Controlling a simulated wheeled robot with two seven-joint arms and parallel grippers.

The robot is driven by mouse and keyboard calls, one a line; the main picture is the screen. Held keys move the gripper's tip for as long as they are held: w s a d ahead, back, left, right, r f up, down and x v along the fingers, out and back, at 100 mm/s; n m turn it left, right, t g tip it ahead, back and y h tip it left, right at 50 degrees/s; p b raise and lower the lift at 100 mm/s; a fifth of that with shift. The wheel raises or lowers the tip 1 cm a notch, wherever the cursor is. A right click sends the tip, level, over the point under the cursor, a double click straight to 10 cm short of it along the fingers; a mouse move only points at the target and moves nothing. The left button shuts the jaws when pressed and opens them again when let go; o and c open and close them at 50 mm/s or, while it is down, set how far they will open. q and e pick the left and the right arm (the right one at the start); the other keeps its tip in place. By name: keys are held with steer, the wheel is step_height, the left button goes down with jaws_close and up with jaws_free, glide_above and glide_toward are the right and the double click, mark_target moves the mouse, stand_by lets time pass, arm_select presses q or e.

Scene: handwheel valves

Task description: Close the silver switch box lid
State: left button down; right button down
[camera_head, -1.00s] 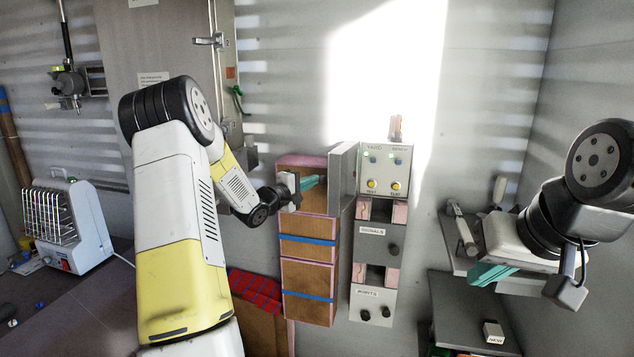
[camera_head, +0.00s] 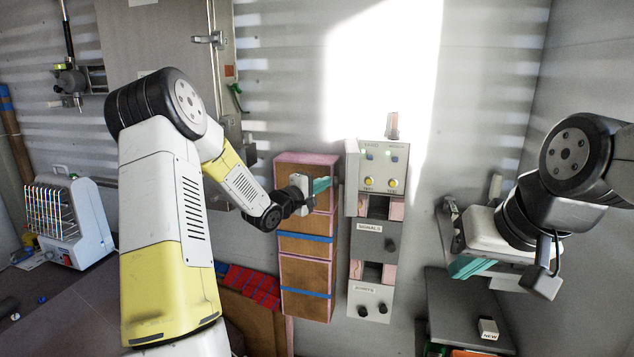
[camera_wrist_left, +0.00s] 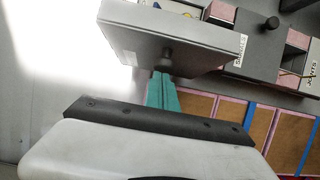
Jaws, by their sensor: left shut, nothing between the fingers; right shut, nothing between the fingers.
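The silver switch box (camera_head: 382,180) is the top unit of the grey panel column. Its buttons and lamps show. Its lid (camera_head: 351,180) stands out from the left side, seen nearly edge-on in the head view. In the left wrist view the lid (camera_wrist_left: 165,35) is a grey plate with a small dark knob. My left gripper (camera_head: 322,185) is shut and empty, left of the lid. Its teal fingers (camera_wrist_left: 163,92) reach the knob in the wrist view; contact is hard to tell. My right gripper (camera_head: 468,266) is shut and empty, off to the right.
Below the box are the Signals unit (camera_head: 377,237) and Joints unit (camera_head: 370,303) with dark knobs. Brown panels with blue bands (camera_head: 306,262) lie left of the column. A grey shelf (camera_head: 463,310) stands at the lower right.

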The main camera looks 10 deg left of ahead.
mark_target(352, 185)
arm_select(q)
steer(key=d, duration=0.2)
steer(key=s+d, duration=0.1)
steer(key=d, duration=0.2)
steer(key=s+d, duration=0.1)
steer(key=d, duration=0.1)
steer(key=shift+d, duration=0.25)
steer(key=w+d+n+t+y, duration=0.1)
steer(key=w+d+n+y, duration=0.2)
steer(key=d+y, duration=0.3)
steer(key=w+d+n+y, duration=0.4)
steer(key=d+y, duration=0.1)
steer(key=d, duration=0.5)
steer(key=shift+w+n+t+y, duration=0.25)
steer(key=shift+n+t+y, duration=0.15)
